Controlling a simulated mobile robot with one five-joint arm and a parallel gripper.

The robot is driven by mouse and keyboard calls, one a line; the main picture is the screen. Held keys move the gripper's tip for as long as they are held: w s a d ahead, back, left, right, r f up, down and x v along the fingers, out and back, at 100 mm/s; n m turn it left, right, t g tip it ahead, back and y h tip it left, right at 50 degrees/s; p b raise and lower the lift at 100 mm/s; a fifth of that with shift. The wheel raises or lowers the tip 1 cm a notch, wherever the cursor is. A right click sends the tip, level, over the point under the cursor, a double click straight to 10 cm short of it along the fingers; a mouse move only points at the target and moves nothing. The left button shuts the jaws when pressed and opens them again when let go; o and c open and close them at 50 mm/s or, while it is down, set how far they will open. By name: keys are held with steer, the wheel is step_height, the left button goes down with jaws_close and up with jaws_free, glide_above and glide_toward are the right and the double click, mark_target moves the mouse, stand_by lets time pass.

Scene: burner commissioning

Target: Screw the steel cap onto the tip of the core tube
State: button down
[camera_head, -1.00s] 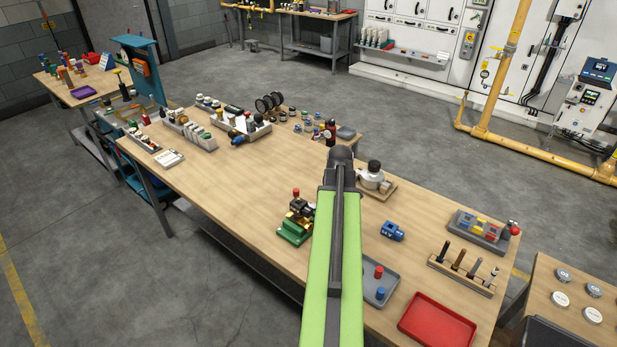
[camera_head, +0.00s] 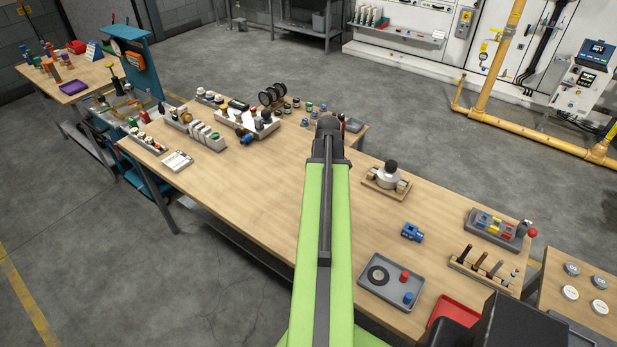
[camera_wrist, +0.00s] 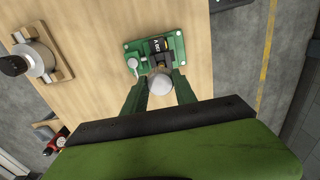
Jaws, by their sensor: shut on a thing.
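In the wrist view, my gripper (camera_wrist: 160,90) is shut on a round silver piece, which looks like the steel cap (camera_wrist: 160,83). Its two dark green fingers lie on either side of it. Just beyond the cap is a green fixture (camera_wrist: 133,50) with a black labelled block (camera_wrist: 159,46) on it. The cap overlaps the fixture's near edge in the picture; I cannot tell whether they touch. I cannot make out the core tube. In the head view my green arm hides the gripper, cap and fixture.
On the wooden bench (camera_head: 250,185) stand a silver round device with a black knob (camera_head: 388,178), a blue block (camera_head: 412,232), a grey tray (camera_head: 372,286) with a ring and pegs, a tool rack (camera_head: 483,272) and a red tray (camera_head: 455,312).

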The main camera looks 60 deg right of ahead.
steer(key=shift+s, duration=0.1)
steer(key=shift+w+a+f, duration=0.1)
steer(key=shift+w+f, duration=0.1)
steer(key=shift+w, duration=0.15)
steer(key=shift+f+b, duration=0.25)
steer(key=shift+b, duration=0.2)
step_height(320, 180, down, 4)
steer(key=b, duration=0.4)
steer(key=shift+s+f, duration=0.1)
steer(key=shift+f, duration=0.1)
steer(key=shift+f+b, duration=0.9)
steer(key=shift+b, duration=0.25)
